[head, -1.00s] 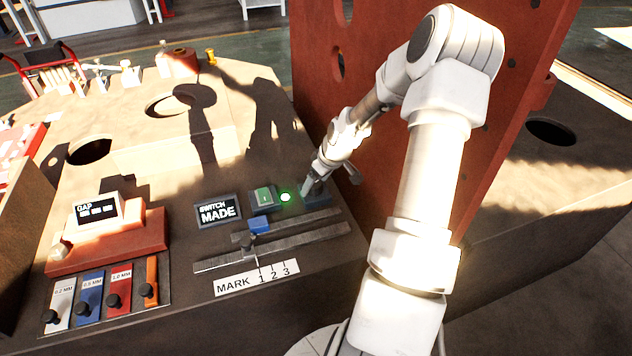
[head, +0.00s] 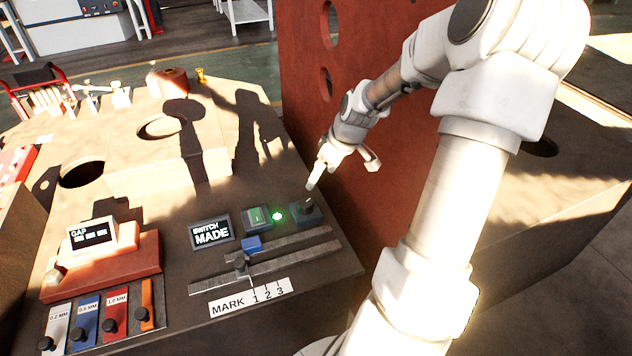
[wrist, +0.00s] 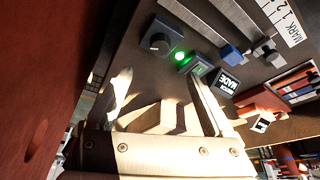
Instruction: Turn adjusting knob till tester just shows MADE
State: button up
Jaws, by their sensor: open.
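The tester display (head: 211,231) reads SWITCH MADE, and it also shows in the wrist view (wrist: 228,82). A green lamp (head: 278,216) is lit beside a green-faced block (head: 256,217). The adjusting knob (wrist: 158,41) is a dark round knob on a small dark block, right of the lamp in the head view (head: 307,208). My gripper (head: 314,184) is above and behind the knob block, apart from it. In the wrist view its two fingers (wrist: 165,88) are spread with nothing between them, and the knob lies clear beyond them.
A tall red plate (head: 345,150) stands close to the right of my gripper. Steel rails with a blue block (head: 252,244) lie in front, by the MARK scale (head: 250,297). A GAP display (head: 92,236) and coloured gauge strips (head: 115,312) are at left.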

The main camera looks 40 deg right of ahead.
jog(key=v, duration=0.2)
jog(key=shift+s+r, duration=0.15)
jog(key=shift+r, duration=0.05)
